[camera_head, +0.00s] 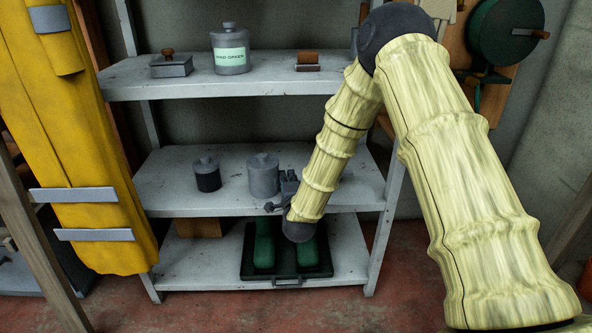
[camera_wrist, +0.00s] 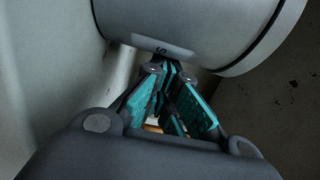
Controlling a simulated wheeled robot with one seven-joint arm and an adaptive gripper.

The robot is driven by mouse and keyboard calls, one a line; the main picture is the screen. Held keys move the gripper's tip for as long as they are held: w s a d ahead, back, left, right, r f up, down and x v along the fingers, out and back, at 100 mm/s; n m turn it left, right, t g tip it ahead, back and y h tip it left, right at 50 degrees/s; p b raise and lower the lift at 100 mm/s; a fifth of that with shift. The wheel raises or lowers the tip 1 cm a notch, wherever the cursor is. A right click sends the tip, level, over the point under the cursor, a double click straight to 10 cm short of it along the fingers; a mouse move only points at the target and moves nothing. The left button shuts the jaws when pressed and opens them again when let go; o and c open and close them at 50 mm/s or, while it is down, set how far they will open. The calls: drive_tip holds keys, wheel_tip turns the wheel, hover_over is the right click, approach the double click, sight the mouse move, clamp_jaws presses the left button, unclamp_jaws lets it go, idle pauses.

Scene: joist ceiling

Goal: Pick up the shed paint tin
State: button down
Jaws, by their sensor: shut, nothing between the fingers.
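A grey lidded tin (camera_head: 263,176) stands upright on the middle shelf. A smaller dark tin with a grey lid (camera_head: 207,176) stands to its left. I cannot read which is the paint tin. My gripper (camera_head: 273,206) is beside the grey tin, at its front right, low near the shelf edge. In the wrist view a large grey cylinder (camera_wrist: 205,22) with a pale, partly readable label fills the top. My gripper (camera_wrist: 166,68) is shut and empty, its tips close below that label. I cannot tell whether they touch it.
The white shelf unit (camera_head: 160,200) has a labelled canister (camera_head: 230,52) and small boxes on top. Green boots (camera_head: 264,247) stand in a dark tray (camera_head: 288,276) on the bottom shelf. A yellow coat (camera_head: 70,140) hangs at left. The middle shelf is clear at left front.

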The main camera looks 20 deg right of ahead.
sight(265, 184)
drive_tip(key=s+a, duration=0.1)
drive_tip(key=a, duration=0.1)
drive_tip(key=s+a+p, duration=0.1)
drive_tip(key=s+a, duration=0.1)
drive_tip(key=a, duration=0.1)
drive_tip(key=s+a, duration=0.1)
drive_tip(key=a, duration=0.2)
drive_tip(key=shift+s, duration=0.3)
drive_tip(key=shift+a, duration=0.1)
